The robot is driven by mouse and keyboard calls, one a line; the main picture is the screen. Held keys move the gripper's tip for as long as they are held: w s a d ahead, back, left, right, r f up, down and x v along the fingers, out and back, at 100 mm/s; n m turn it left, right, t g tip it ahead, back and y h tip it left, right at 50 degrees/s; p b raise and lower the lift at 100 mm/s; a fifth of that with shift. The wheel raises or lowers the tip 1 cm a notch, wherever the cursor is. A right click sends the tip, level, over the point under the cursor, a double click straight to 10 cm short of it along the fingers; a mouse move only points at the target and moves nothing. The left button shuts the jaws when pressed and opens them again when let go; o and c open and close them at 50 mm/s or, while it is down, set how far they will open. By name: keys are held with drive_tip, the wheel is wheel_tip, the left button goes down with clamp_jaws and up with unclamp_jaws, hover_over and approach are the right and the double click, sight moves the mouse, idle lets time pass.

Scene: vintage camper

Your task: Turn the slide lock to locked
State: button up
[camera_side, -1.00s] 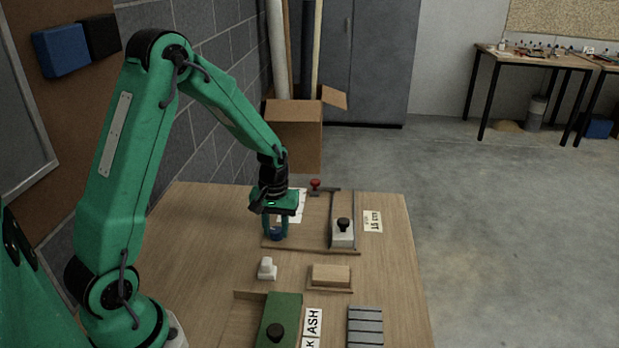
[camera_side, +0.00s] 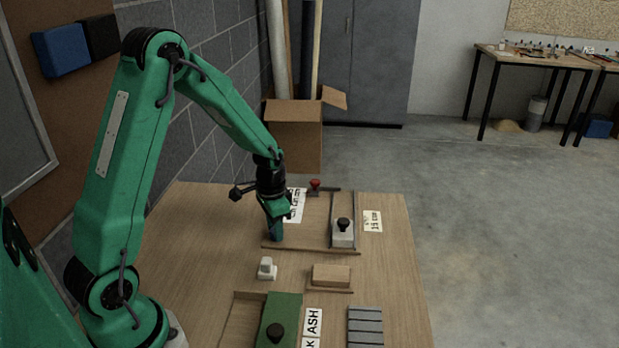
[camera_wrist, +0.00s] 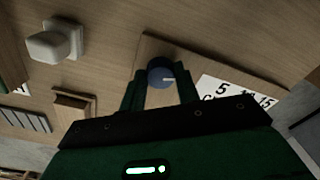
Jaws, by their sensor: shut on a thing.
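A round blue knob (camera_wrist: 158,73) sits on a wooden board (camera_wrist: 147,50), between my fingers in the wrist view. A short pale line on its top points right, toward a white printed card (camera_wrist: 232,92). My gripper (camera_side: 277,236) points down at the left part of the board in the side view and is shut on this knob. The fingers hide most of the knob there. A grey-white slider block with a black knob (camera_side: 343,227) stands on the right of the same board. I cannot read any locked mark.
A red knob (camera_side: 314,185) stands at the board's back edge. In front are a white switch-like block (camera_side: 267,268), a wooden block (camera_side: 331,274), a green panel with a black knob (camera_side: 284,312) and a grey slatted piece (camera_side: 365,326). The table's back left is clear.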

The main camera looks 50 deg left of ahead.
drive_tip(key=m, duration=0.4)
drive_tip(key=shift+w+d, duration=0.1)
drive_tip(key=shift+m, duration=0.3)
drive_tip(key=o, duration=1)
drive_tip(key=shift+c, duration=0.2)
drive_tip(key=shift+r, duration=0.1)
drive_tip(key=shift+s+r, duration=0.15)
drive_tip(key=shift+r, duration=1.7)
drive_tip(key=shift+s+r, duration=0.1)
drive_tip(key=shift+r, duration=1.85)
